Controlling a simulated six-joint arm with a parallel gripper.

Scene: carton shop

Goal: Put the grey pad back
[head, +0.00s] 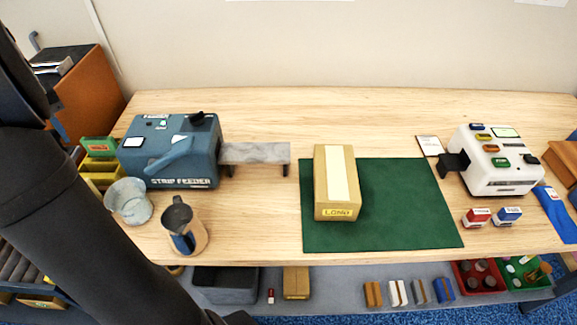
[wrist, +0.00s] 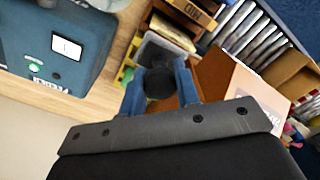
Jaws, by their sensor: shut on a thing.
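My gripper (wrist: 160,88) shows only in the wrist view. Its two blue fingers are shut on a dark grey rounded thing (wrist: 158,82). I cannot tell from its visible end whether this is the grey pad. Beyond it are the yellow bins with a grey compartment (wrist: 150,50), at the left end of the bench. My gripper is outside the head view.
A carton (head: 335,182) lies on the green mat (head: 400,200). An orange-brown cabinet (head: 85,95) is at the far left; its side also shows in the wrist view (wrist: 225,75).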

